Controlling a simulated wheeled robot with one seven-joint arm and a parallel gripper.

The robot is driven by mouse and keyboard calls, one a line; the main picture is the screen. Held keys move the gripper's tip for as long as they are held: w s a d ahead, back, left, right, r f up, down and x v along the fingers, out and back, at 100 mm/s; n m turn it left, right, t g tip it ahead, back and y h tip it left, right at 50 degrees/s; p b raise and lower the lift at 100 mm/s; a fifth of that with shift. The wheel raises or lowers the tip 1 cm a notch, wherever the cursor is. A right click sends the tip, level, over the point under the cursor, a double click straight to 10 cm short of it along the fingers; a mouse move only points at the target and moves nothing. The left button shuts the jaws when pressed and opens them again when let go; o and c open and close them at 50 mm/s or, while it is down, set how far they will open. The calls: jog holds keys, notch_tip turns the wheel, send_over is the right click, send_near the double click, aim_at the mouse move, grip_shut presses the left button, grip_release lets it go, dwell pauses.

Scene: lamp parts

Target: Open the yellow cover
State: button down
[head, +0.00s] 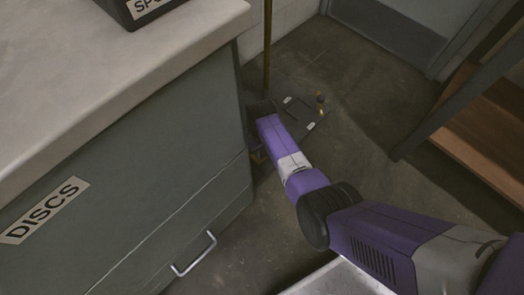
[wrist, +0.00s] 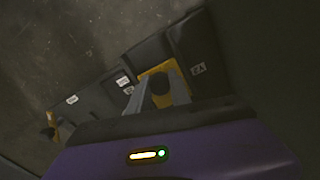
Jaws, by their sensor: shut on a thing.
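The yellow cover (wrist: 177,83) shows in the wrist view as a yellow plate on a dark flat unit on the floor. A dark rounded piece stands in front of it. My gripper (wrist: 150,93) is at the cover, with a grey finger along its left side, and is shut on it. My fingertips are hidden there, and how far the cover is tilted cannot be told.
A grey-green cabinet (head: 150,190) marked DISCS, with a metal handle (head: 194,254), stands close left of my arm. A wooden shelf (head: 485,135) stands right; floor between is clear.

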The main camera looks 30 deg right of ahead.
jog(key=shift+s, duration=0.1)
dwell(0.8)
jog(key=shift+s+d+r+p, duration=0.1)
jog(key=shift+s+p, duration=0.15)
jog(key=shift+p, duration=0.2)
jog(key=s+p, duration=0.2)
jog(key=s+d+p, duration=0.1)
jog(key=s+p, duration=0.1)
jog(key=shift+d+r, duration=0.1)
jog(key=shift+d, duration=0.1)
jog(key=shift+s+d+f+p, duration=0.15)
jog(key=shift+s+f+p, duration=0.15)
jog(key=shift+s, duration=0.35)
jog(key=c, duration=1.2)
grip_release()
jog(key=shift+r, duration=0.1)
